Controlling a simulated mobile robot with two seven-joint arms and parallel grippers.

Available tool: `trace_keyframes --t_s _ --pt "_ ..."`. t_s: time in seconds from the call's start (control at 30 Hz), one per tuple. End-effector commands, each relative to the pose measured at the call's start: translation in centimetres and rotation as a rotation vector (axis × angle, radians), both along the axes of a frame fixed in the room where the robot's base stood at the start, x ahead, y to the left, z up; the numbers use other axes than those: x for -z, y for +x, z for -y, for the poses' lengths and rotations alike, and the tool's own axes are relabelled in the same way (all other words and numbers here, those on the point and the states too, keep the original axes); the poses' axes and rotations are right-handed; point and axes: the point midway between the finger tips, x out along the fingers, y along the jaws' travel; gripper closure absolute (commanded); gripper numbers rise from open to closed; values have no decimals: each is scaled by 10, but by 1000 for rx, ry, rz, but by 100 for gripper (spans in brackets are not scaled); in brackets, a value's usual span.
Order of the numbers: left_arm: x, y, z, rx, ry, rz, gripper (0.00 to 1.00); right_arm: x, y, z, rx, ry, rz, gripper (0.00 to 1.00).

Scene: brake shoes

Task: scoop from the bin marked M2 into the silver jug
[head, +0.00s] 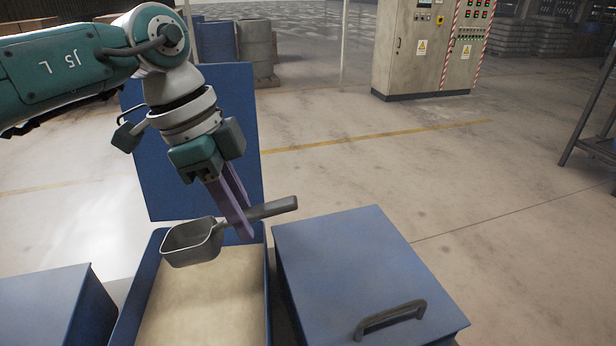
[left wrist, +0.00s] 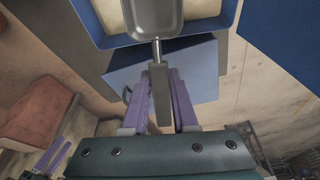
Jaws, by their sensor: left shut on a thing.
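My left gripper (head: 241,222) is shut on the handle of a grey metal scoop (head: 192,243). It holds the scoop above an open blue bin (head: 134,291) filled with pale powder (head: 208,305). The scoop's bowl is at the left, looks roughly level, and appears empty. In the left wrist view the scoop (left wrist: 156,18) extends up from between the purple fingers (left wrist: 160,95), over the bin. The bin's lid (head: 185,150) stands up at the back. No M2 mark is visible. I see no silver jug.
A closed blue bin with a dark handle (head: 350,265) stands close on the right. Another blue bin (head: 50,300) stands at the left. A control cabinet (head: 425,50) and drums (head: 256,45) are far back.

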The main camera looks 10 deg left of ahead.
Motion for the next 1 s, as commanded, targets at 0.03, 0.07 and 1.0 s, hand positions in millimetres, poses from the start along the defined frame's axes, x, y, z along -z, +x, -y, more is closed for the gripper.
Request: trace_keyframes --t_s 0.03,0.07,1.0 --pt "3 0 -1 -8 -4 1 100 3 0 0 0 0 -1 58" --pt "4 0 -2 -11 -7 1 100 4 0 0 0 0 -1 58" --pt "62 -8 -26 -6 -178 54 100 76 -2 1 -1 -4 -4 58"
